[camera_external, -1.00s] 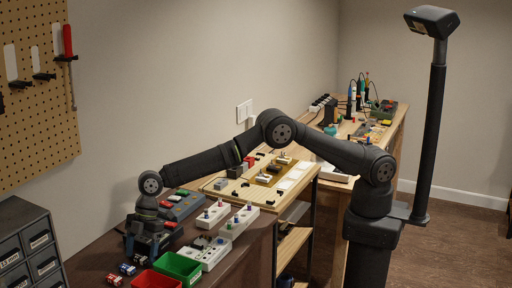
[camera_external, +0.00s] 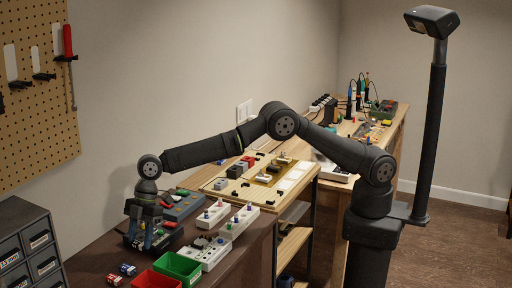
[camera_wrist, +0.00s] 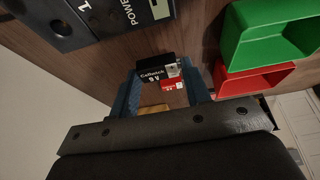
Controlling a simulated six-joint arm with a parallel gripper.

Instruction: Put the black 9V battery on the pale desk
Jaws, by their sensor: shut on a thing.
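The black 9V battery (camera_wrist: 154,70), lettered "9 V" in white, sits between the blue fingers of my gripper (camera_wrist: 160,96) in the wrist view. A red patch with white marks shows at its lower right; I cannot tell if it is part of the battery. In the external view my gripper (camera_external: 147,241) points down over the dark brown desk, left of the green bin, and the battery cannot be made out there. The pale desk (camera_external: 264,200) is the light wooden top to the right, beyond the white pedals.
A green bin (camera_external: 178,266) and a red bin (camera_external: 155,280) stand close to my gripper. Small batteries (camera_external: 127,269) lie in front. Grey drawers (camera_external: 30,245) stand left.

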